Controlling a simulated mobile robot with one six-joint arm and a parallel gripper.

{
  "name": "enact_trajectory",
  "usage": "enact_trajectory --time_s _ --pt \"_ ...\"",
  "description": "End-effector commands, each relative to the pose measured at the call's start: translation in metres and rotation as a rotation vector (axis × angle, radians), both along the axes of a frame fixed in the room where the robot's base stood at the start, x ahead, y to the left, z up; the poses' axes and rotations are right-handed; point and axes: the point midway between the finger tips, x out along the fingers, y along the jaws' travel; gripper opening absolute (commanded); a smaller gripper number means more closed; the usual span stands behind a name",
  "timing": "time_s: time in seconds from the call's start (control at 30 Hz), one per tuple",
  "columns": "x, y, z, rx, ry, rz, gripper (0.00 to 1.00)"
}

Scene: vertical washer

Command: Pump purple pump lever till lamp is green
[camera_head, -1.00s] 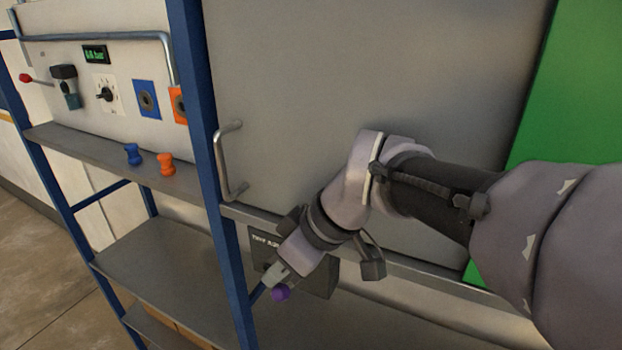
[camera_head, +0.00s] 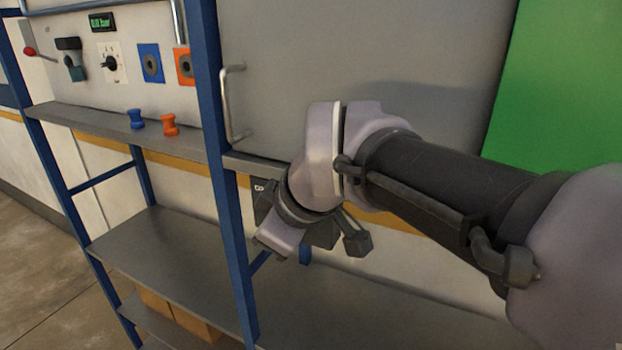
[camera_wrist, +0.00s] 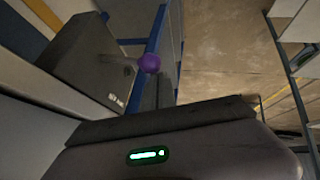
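The purple ball knob (camera_wrist: 149,63) of the pump lever shows in the wrist view, beside a dark box (camera_wrist: 88,62) with small white lettering. A thin dark rod seems to join the knob to the box. In the head view my arm hides the knob, and only a little of the dark box shows behind my wrist. My gripper (camera_head: 276,242) points down and left in front of the box. The wrist view shows the knob apart from the dark body at the bottom edge. My fingertips are not clear, so their opening cannot be told. No lamp on the pump is visible.
A blue shelf post (camera_head: 222,170) stands just left of my gripper. A door handle (camera_head: 232,103) sticks out above it. A control panel (camera_head: 125,90) is at the upper left. Blue (camera_head: 136,119) and orange (camera_head: 168,125) knobs stand on the ledge. The shelf (camera_head: 165,240) below is bare.

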Motion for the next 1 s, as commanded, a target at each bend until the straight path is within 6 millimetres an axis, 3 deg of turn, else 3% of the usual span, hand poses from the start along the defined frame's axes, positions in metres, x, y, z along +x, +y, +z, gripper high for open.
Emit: enact_trajectory --time_s 0.03,0.3,0.53,1.0 --pt "-0.003 0.001 -0.018 -0.016 -0.040 0.005 0.00" --pt "-0.006 0.002 -0.039 -0.103 -0.247 0.003 0.00" --pt "-0.004 0.001 -0.051 -0.104 -0.243 -0.001 0.00" --pt "-0.004 0.000 -0.042 -0.103 -0.241 -0.002 0.00"
